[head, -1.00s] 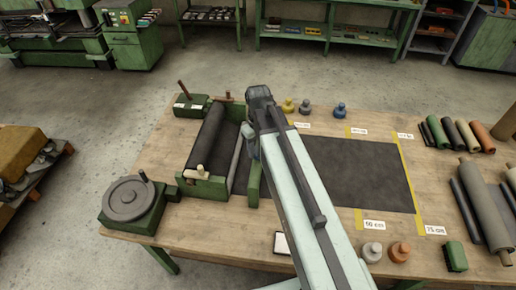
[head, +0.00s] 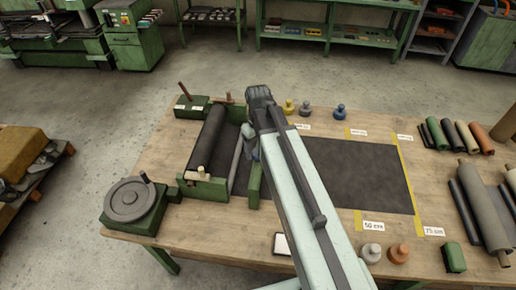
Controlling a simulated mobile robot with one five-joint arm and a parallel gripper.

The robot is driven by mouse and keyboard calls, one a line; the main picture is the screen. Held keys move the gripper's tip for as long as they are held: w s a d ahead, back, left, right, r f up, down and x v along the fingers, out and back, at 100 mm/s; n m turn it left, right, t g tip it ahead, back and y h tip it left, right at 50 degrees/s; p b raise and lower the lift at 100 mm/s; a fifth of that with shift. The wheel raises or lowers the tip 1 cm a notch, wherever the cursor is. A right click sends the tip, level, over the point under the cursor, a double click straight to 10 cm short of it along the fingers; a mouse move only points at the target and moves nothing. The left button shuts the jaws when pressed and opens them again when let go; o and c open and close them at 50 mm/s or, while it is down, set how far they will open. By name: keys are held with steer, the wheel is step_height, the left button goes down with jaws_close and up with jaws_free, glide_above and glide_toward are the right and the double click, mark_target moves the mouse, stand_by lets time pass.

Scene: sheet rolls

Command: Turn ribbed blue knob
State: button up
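A small blue knob-shaped piece (head: 340,111) stands upright at the back edge of the wooden table, right of my arm. It is too small to tell whether it is ribbed. My arm reaches from the lower right over the table to the roller machine (head: 208,140). The arm's dark end, with my gripper (head: 260,96), is above the machine's back right side, left of the blue piece and apart from it. The fingers cannot be made out, so I cannot tell whether they are open or shut.
Yellow (head: 289,107) and grey (head: 305,108) knob-shaped pieces stand left of the blue one. A dark sheet (head: 360,175) lies flat on the table (head: 165,160). A hand wheel (head: 130,200) is at front left; several rolls (head: 467,137) lie at right.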

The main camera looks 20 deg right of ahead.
step_height(320, 180, up, 7)
steer(key=p, duration=0.6)
steer(key=shift+f, duration=0.2)
steer(key=shift+s, duration=0.1)
